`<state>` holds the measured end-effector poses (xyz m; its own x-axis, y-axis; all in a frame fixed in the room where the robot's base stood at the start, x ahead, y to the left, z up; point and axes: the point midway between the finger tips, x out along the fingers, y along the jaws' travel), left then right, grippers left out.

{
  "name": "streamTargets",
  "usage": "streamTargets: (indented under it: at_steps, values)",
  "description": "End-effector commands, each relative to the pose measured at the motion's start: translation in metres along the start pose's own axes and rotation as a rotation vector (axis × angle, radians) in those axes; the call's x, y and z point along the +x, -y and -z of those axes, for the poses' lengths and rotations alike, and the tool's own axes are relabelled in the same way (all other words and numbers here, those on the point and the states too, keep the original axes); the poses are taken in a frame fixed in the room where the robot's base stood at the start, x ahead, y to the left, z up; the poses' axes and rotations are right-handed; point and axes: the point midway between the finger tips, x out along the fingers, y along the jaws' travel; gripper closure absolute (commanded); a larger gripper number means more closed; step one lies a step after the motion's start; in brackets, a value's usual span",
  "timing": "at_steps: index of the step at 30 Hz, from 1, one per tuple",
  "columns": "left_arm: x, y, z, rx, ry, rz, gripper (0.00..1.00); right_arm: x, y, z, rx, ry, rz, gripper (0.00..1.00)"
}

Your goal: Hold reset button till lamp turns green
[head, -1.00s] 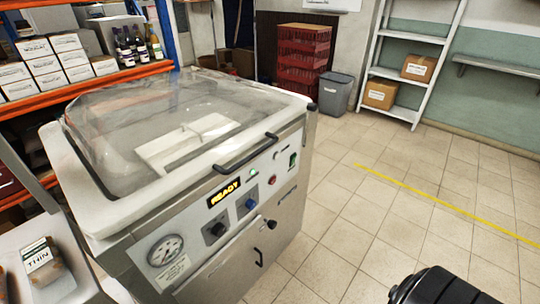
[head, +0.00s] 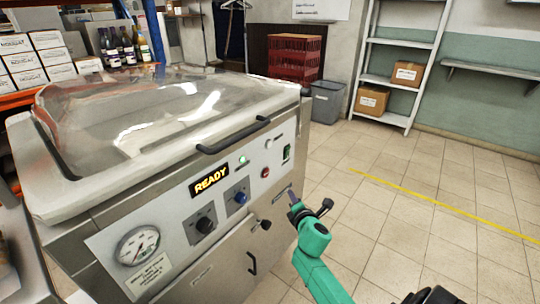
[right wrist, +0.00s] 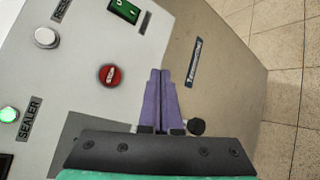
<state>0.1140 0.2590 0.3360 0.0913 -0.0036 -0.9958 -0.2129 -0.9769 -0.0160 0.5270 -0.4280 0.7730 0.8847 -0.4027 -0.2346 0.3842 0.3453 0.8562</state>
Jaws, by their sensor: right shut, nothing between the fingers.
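The sealer machine (head: 110,235) stands at the left with its clear lid down. Its display (head: 209,182) reads READY in yellow. The lamp (head: 242,160) on the front panel glows green; it also shows in the right wrist view (right wrist: 8,115), beside the SEALER label. The pale reset button (head: 269,143) is above and right of the lamp; in the right wrist view the button (right wrist: 46,38) sits by a partly cut-off label. My right gripper (head: 292,194) is shut and empty, in front of the panel's lower right, apart from the reset button. My left gripper is out of view.
A red stop button (right wrist: 110,76) and a green switch (right wrist: 124,10) sit near the reset button. The lid handle (head: 233,137) juts out above the panel. The tiled floor (head: 390,215) at the right is clear.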

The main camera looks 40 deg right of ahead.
Motion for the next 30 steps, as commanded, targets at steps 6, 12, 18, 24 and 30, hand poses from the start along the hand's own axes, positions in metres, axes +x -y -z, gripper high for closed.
streamTargets:
  at_steps: [6,12,18,24,30]
  values:
    - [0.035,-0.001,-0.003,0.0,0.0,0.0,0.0,-0.014,-0.075,-0.057,-0.292,0.199,-0.186,1.0]
    - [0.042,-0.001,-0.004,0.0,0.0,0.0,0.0,-0.031,-0.11,-0.082,-0.422,0.302,-0.244,1.0]
    - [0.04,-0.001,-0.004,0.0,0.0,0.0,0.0,-0.033,-0.113,-0.084,-0.43,0.307,-0.246,1.0]
    - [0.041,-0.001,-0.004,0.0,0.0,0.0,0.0,-0.03,-0.114,-0.082,-0.427,0.306,-0.246,1.0]
    - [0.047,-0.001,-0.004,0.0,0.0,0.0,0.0,-0.013,-0.123,-0.07,-0.424,0.306,-0.247,1.0]
